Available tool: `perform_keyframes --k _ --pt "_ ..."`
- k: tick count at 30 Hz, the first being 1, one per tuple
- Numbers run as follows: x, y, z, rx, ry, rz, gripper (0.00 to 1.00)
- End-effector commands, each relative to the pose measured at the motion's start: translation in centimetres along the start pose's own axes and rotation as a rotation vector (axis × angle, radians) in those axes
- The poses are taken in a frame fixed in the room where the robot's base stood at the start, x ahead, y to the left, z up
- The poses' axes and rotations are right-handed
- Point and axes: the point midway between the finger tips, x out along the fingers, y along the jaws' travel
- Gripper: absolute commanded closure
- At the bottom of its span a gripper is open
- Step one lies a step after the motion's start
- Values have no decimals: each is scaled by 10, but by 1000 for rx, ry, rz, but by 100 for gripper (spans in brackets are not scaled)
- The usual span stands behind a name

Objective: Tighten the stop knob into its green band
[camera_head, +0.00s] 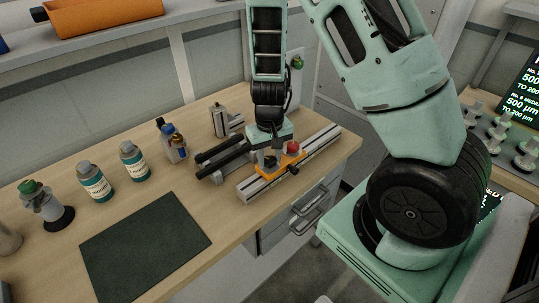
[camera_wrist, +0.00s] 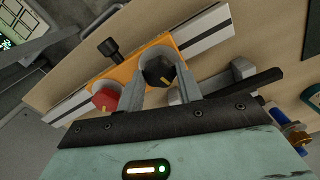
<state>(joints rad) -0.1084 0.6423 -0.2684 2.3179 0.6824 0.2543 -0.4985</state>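An orange carriage (camera_head: 283,162) sits on a silver rail (camera_head: 318,147) on the bench. It carries a red knob (camera_head: 292,147) and, in the wrist view, a dark round knob (camera_wrist: 158,71) with a yellow pointer mark. A black side knob (camera_wrist: 110,47) sticks out from the carriage's edge; it also shows in the head view (camera_head: 294,170). My gripper (camera_wrist: 160,82) is over the carriage with one finger on each side of the dark knob; the red knob (camera_wrist: 105,98) is outside the fingers. I cannot tell whether the fingers touch the dark knob. I make out no green band.
Black parallel bars (camera_head: 222,158) lie just left of the rail. Bottles (camera_head: 95,182) and a green-capped device (camera_head: 45,205) stand further left. A dark mat (camera_head: 145,247) lies at the front. Cabinet drawers (camera_head: 305,208) are below the bench edge.

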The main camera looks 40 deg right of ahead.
Motion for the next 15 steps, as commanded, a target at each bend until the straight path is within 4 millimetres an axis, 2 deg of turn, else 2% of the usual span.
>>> perform_keyframes --k 8,15 --pt "-1 0 0 36 0 0 87" --pt "-1 0 0 170 0 0 87"
